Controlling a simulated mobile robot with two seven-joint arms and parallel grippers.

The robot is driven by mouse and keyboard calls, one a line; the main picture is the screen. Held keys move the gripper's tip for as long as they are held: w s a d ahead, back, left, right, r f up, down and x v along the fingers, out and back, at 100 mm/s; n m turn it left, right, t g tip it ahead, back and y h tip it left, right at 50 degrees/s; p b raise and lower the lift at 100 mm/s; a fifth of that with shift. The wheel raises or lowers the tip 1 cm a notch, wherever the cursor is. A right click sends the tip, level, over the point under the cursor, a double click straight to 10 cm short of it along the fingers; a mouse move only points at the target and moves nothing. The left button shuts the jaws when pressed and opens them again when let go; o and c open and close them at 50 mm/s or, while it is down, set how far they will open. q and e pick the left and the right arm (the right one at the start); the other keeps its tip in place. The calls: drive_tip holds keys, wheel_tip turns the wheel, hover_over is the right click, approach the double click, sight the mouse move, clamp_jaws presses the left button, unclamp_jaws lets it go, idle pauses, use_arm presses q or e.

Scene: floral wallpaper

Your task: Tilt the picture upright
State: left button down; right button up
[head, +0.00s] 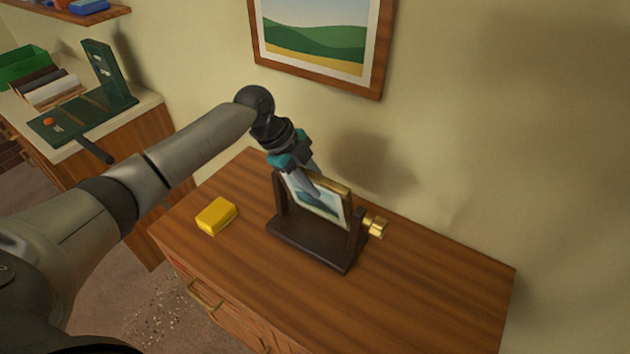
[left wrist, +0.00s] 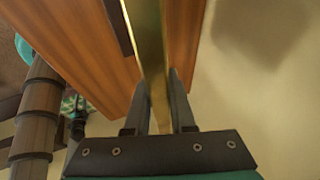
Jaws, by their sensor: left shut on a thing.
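A small gold-framed picture (head: 333,207) sits between the two posts of a dark wooden stand (head: 305,247) on the dresser. A brass knob (head: 377,227) sticks out at the stand's right side. The picture looks close to upright; its exact lean is hard to tell. My left gripper (head: 308,186) reaches down from above and is shut on the frame's top edge, covering part of the picture's face. In the left wrist view, the gold frame edge (left wrist: 150,45) runs between the two fingers (left wrist: 159,85). My right gripper is in neither view.
A yellow block (head: 216,215) lies on the wooden dresser top (head: 420,290), left of the stand. A larger framed landscape (head: 322,40) hangs on the wall behind. A side counter at left holds a green device (head: 105,85) and a green bin (head: 25,66). The dresser's right part is clear.

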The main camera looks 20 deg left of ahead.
use_arm(q)
drive_tip(key=shift+w, duration=0.1)
drive_tip(key=shift+w+r+g+p, duration=0.2)
drive_tip(key=shift+w+g+p, duration=0.1)
drive_tip(key=shift+g+p, duration=0.1)
drive_tip(key=shift+w+d, duration=0.1)
drive_tip(key=shift+w, duration=0.05)
drive_tip(key=shift+w+n+g, duration=0.3)
drive_tip(key=shift+g, duration=0.3)
drive_tip(key=shift+w+g+y+b, duration=0.3)
drive_tip(key=shift+g+b, duration=0.25)
drive_tip(key=shift+g, duration=0.05)
drive_tip(key=c, duration=0.8)
unclamp_jaws()
drive_tip(key=shift+o, duration=0.2)
